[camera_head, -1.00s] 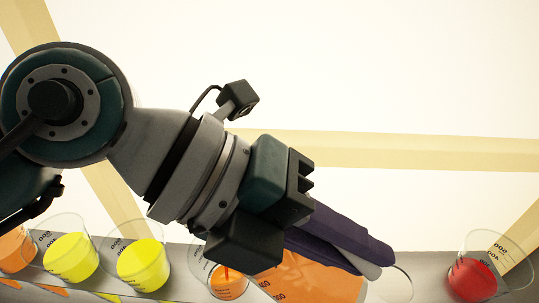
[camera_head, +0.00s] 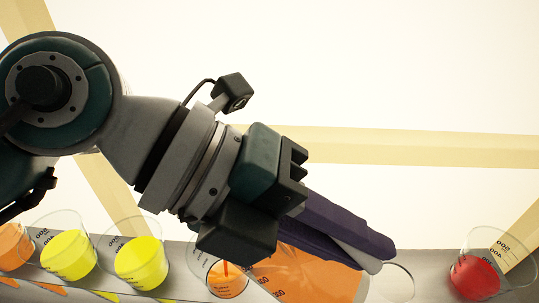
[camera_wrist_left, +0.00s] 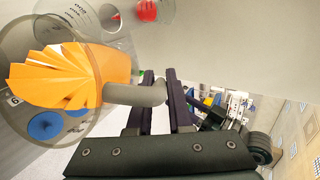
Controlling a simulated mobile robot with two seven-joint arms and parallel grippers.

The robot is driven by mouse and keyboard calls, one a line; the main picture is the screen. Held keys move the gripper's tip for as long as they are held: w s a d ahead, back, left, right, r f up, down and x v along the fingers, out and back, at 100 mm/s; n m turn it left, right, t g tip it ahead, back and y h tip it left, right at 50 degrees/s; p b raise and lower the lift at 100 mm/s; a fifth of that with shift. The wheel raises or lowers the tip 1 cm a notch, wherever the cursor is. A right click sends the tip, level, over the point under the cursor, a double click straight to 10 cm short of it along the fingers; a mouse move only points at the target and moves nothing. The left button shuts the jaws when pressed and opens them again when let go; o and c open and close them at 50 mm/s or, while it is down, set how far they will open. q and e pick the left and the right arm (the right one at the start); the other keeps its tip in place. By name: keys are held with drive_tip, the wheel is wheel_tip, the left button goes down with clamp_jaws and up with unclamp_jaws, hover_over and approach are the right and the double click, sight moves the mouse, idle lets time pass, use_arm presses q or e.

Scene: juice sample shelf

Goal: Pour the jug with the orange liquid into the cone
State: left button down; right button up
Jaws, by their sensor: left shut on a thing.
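The jug with orange liquid (camera_head: 315,275) is partly hidden below my left gripper (camera_head: 370,252) in the head view. In the left wrist view my left gripper (camera_wrist_left: 160,82) is shut on the jug's grey handle (camera_wrist_left: 140,94). The jug's orange liquid (camera_wrist_left: 105,65) shows there with a ribbed, fanned shape, and the jug looks tilted. A clear vessel with some orange liquid (camera_head: 228,281) stands just left of the jug in the head view, with a thin orange streak in it. I cannot tell for sure whether it is the cone. My right gripper is out of view.
Clear cups with yellow liquid (camera_head: 68,255) (camera_head: 141,263) stand to the left on a grey shelf (camera_head: 420,262), with an orange cup (camera_head: 14,246) at the edge. A cup with red liquid (camera_head: 475,277) stands at the right. Pale beams cross behind.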

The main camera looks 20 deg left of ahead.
use_arm(q)
drive_tip(key=shift+w+a+r+h+b, duration=0.15)
drive_tip(key=shift+a+h+b, duration=0.3)
drive_tip(key=shift+b, duration=0.85)
idle(1.8)
drive_tip(key=d+r+y+p, duration=0.1)
drive_tip(key=p, duration=0.2)
drive_tip(key=d+y+p, duration=0.1)
drive_tip(key=p, duration=0.3)
drive_tip(key=shift+s+r+p, duration=0.3)
drive_tip(key=shift+r, duration=0.05)
drive_tip(key=shift+d+f+m+y+p, duration=0.3)
drive_tip(key=shift+y+p, duration=0.15)
drive_tip(key=shift+p, duration=0.8)
drive_tip(key=shift+d+f+y, duration=0.15)
drive_tip(key=shift+f+y, duration=0.25)
drive_tip(key=shift+f, duration=0.45)
drive_tip(key=shift+f+b, duration=0.25)
drive_tip(key=shift+b, duration=0.1)
drive_tip(key=shift+s+d+y+p, duration=0.2)
drive_tip(key=shift+y+p, duration=0.3)
drive_tip(key=shift+p, duration=0.45)
drive_tip(key=d+f+m+t+y+b, duration=0.1)
drive_tip(key=d+f+y+b, duration=0.4)
drive_tip(key=y+b, duration=0.2)
drive_tip(key=shift+s+f+m+t, duration=0.25)
drive_tip(key=shift+s+m+t, duration=0.15)
drive_tip(key=shift+s, duration=0.05)
